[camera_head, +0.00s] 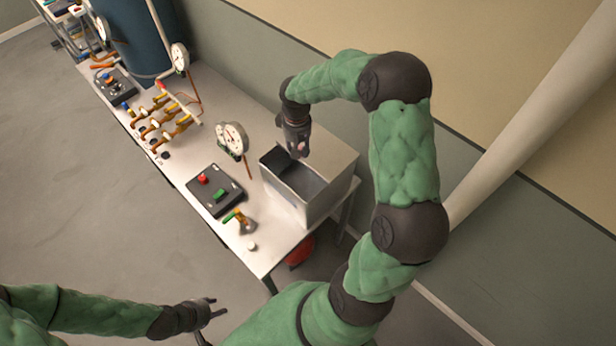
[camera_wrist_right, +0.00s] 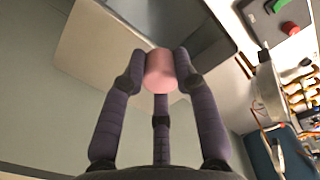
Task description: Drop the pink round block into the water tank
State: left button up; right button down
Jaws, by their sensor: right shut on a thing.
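The pink round block (camera_wrist_right: 160,71) is between the fingertips of my right gripper (camera_wrist_right: 160,75) in the right wrist view. My right gripper is shut on it. In the head view my right gripper (camera_head: 298,146) points down over the back part of the water tank (camera_head: 318,208), an open grey metal box at the near end of the bench. The tank's wall also shows in the right wrist view (camera_wrist_right: 190,20). My left gripper (camera_head: 208,313) is open and empty at the bottom left, over the floor and away from the bench.
The long bench (camera_head: 262,250) carries a control box (camera_head: 214,190) with red and green buttons, dial gauges (camera_head: 232,138), brass valves (camera_head: 160,125) and a blue cylinder (camera_head: 138,40). A small pale round thing (camera_head: 252,246) lies near the front edge. A red object (camera_head: 300,251) is below the bench.

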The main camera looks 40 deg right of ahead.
jog(key=shift+f, duration=0.6)
notch_tip(320, 180, down, 4)
jog(key=b, duration=0.2)
jog(key=shift+w+b, duration=0.15)
jog(key=shift+b, duration=0.2)
jog(key=c, duration=0.9)
grip_release()
jog(key=shift+r, duration=0.15)
notch_tip(320, 180, up, 12)
jog(key=shift+f, duration=0.1)
